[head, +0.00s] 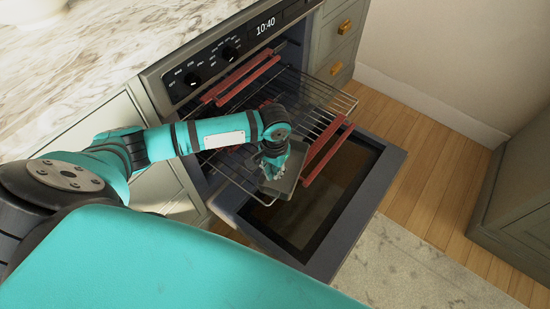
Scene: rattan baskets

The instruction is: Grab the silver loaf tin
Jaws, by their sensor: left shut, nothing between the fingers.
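The silver loaf tin (289,183) sits at the front of the pulled-out wire oven rack (330,98). My left gripper (271,175) points down over the left part of the tin and hides some of it. Its fingers are shut with nothing held. I cannot tell whether the fingertips touch the tin. My right gripper is not in view.
The oven door (350,215) hangs open below the rack. Red bars (324,154) lie along the rack edges, one just right of the tin. A marble counter (70,70) is at the upper left. Wooden floor (425,160) is clear at the right.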

